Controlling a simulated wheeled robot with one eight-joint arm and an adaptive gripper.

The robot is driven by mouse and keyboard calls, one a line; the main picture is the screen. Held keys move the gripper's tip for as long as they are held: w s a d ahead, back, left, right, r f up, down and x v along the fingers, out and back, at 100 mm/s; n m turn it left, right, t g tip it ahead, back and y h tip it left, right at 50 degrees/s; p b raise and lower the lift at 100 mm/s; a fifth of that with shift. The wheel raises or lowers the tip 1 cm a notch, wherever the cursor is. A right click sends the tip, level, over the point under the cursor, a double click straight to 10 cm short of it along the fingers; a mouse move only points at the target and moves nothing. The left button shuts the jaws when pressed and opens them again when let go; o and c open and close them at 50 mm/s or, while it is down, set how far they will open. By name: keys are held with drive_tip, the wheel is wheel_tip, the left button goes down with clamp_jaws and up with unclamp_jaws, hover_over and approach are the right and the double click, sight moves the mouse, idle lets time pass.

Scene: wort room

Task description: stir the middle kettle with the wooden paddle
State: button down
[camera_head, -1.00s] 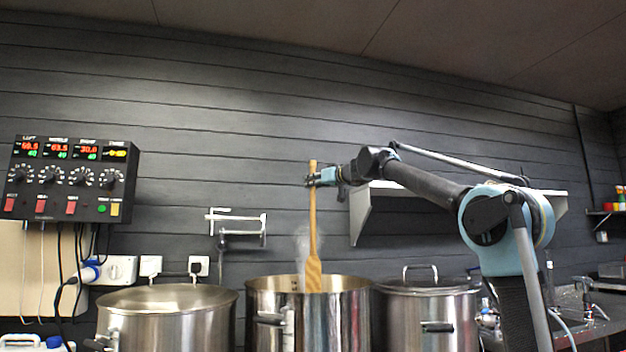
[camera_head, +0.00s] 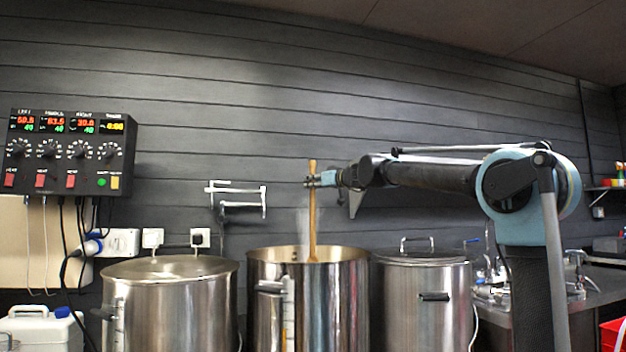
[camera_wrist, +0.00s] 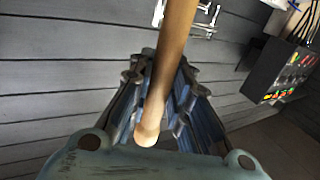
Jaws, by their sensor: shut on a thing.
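The wooden paddle (camera_head: 312,218) stands upright in the open middle kettle (camera_head: 345,292) in the head view. Its lower end is hidden inside the kettle, and faint steam rises beside it. My gripper (camera_head: 313,181) is shut on the upper part of the paddle's handle, above the kettle. In the wrist view, the paddle's handle (camera_wrist: 172,60) runs between the fingers of my gripper (camera_wrist: 155,95), with its rounded end near the palm.
A control box (camera_head: 68,150) and an empty metal bracket (camera_head: 236,200) are on the wall. A white jug (camera_head: 40,328) stands at lower left.

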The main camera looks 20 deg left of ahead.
sight(313, 220)
drive_tip(key=shift+f, duration=7.2)
